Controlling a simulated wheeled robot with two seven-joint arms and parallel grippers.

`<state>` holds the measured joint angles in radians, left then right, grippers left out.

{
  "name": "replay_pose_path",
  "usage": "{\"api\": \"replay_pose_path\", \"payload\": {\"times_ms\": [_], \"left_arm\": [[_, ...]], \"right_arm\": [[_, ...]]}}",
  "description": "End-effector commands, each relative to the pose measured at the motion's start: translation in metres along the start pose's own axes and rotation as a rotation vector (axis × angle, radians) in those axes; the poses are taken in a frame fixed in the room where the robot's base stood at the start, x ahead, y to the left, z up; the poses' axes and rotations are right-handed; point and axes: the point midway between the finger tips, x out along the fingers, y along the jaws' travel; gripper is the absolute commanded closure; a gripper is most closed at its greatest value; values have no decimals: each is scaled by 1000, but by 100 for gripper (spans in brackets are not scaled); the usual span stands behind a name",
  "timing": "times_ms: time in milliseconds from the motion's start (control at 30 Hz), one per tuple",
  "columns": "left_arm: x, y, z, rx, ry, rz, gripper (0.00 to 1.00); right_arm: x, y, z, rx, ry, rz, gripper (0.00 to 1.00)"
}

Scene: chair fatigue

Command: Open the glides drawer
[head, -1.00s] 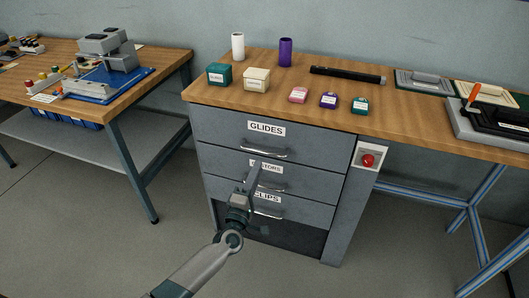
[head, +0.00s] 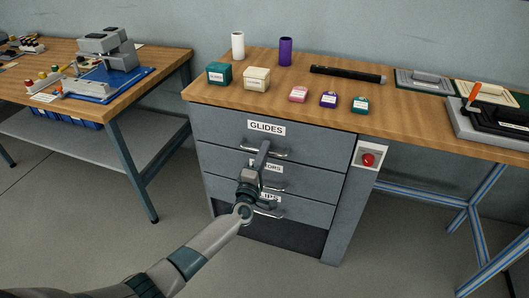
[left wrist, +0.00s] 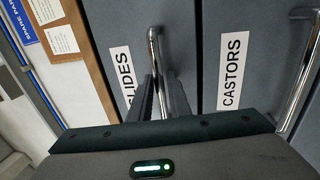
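The glides drawer (head: 215,130) is the top drawer of the grey cabinet, with a "GLIDES" label and a horizontal metal handle (head: 280,155). Its front looks flush with the cabinet. My left gripper (head: 264,147) is at this handle. In the left wrist view, the handle (left wrist: 154,48) runs between the two dark fingers (left wrist: 158,85), one close on each side. Whether they press on it I cannot tell. The gripper partly covers the "GLIDES" label in that view. My right gripper is not in view.
Below are the castors drawer (head: 320,182) and another drawer (head: 315,213), each with a handle. A red button (head: 368,160) sits right of the top drawer. The wooden worktop (head: 225,101) above carries small boxes and two cylinders. Another bench (head: 160,73) stands left.

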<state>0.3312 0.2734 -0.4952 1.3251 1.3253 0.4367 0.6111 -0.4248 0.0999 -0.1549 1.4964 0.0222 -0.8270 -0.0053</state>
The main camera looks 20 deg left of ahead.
Motion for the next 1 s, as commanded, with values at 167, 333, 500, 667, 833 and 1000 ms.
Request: {"api": "replay_pose_path", "payload": {"times_ms": [167, 333, 500, 667, 833, 1000], "left_arm": [[0, 0, 0, 0, 0, 0, 100], [-1, 0, 0, 0, 0, 0, 100], [-8, 2, 0, 0, 0, -1, 100], [-24, 6, 0, -1, 0, -3, 100], [-50, 11, 0, 0, 0, -5, 100], [-88, 19, 0, 0, 0, -5, 100]], "right_arm": [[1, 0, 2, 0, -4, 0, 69], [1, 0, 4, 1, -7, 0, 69], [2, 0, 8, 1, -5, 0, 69], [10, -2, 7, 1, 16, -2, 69], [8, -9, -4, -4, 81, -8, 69], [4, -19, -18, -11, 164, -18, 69]]}}
